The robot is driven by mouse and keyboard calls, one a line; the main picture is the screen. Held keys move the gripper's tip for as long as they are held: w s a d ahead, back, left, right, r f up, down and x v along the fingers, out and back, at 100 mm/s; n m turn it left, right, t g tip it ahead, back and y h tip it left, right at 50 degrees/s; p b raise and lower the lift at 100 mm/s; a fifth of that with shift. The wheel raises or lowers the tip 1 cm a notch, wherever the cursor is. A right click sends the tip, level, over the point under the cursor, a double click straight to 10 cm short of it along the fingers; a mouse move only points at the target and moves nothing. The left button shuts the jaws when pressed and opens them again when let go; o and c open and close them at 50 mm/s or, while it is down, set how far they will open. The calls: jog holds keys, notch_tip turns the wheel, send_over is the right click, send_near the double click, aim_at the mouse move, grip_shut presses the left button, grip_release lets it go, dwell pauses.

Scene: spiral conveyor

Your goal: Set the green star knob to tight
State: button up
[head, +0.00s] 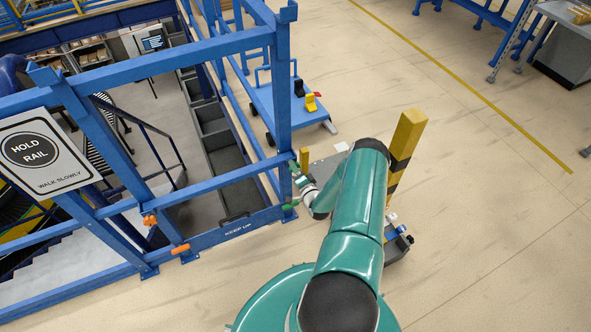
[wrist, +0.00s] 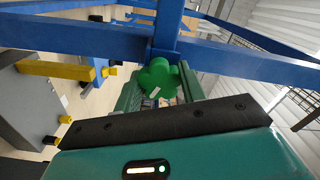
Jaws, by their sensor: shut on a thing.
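The green star knob (wrist: 158,76) shows in the wrist view, with rounded lobes and a small pale mark near its lower edge. It sits at a blue post, where a blue crossbar meets it. My gripper (wrist: 160,88) is shut on the knob, with a green finger on each side of it. In the head view my gripper (head: 296,178) reaches the right corner post of the blue frame. The knob is too small to make out there, and I cannot read any tight marking.
The blue frame (head: 285,85) carries a HOLD RAIL sign (head: 45,150) and orange handles (head: 180,249). A yellow and black post (head: 407,140) stands close to the right of my arm. A blue cart (head: 285,103) is behind. Open floor lies to the right.

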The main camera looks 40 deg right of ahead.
jog(key=m, duration=0.4)
jog(key=shift+m, duration=0.4)
jog(key=m, duration=0.4)
jog(key=shift+m, duration=0.3)
jog(key=m, duration=0.4)
jog(key=shift+r, duration=0.1)
jog(key=shift+m, duration=2)
jog(key=o, duration=1)
jog(key=shift+c, duration=0.2)
